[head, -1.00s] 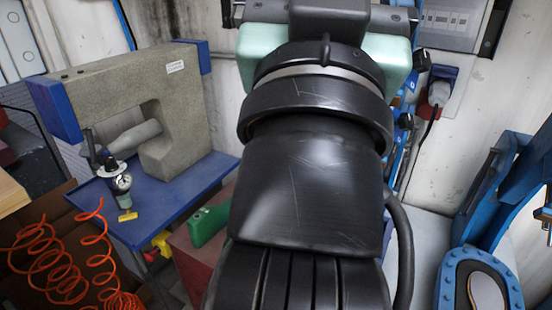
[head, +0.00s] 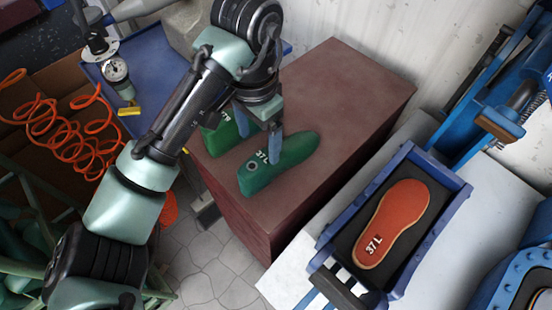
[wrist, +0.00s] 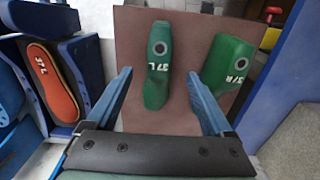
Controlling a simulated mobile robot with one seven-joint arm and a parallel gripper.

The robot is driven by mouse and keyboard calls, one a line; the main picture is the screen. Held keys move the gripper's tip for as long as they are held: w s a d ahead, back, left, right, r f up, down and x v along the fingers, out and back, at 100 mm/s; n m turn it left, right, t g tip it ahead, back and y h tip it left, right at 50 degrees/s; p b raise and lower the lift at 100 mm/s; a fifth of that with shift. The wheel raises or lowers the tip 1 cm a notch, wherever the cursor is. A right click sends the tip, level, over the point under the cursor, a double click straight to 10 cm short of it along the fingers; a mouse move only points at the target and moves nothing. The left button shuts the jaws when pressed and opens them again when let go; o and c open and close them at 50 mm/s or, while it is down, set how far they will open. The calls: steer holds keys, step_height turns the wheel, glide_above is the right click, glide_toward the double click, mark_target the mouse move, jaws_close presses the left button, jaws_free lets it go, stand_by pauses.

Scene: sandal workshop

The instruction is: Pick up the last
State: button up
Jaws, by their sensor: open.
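Two green shoe lasts lie on a red-brown cabinet top. The one marked 37L (head: 290,165) is nearer the cabinet's front right in the head view; it also shows in the wrist view (wrist: 157,88). My gripper (head: 259,149) is open and empty, pointing down over the 37L last. In the wrist view the fingertips (wrist: 159,76) lie on either side of that last, with a gap each side. Their height above it is unclear.
The red-brown cabinet (head: 345,85) has bare top behind the lasts. A blue-framed press tray (head: 322,236) at right holds a red-orange sole (head: 393,222) marked 37 L. A blue table (head: 150,72) with a gauge and orange coiled hose (head: 75,125) are at left.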

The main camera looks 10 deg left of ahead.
mark_target(263, 156)
steer(key=f, duration=0.3)
steer(key=f+b, duration=0.1)
steer(key=f, duration=0.2)
steer(key=f+b, duration=0.1)
steer(key=f, duration=0.2)
steer(key=shift+w+d+f, duration=0.1)
steer(key=shift+w+d, duration=0.15)
jaws_close()
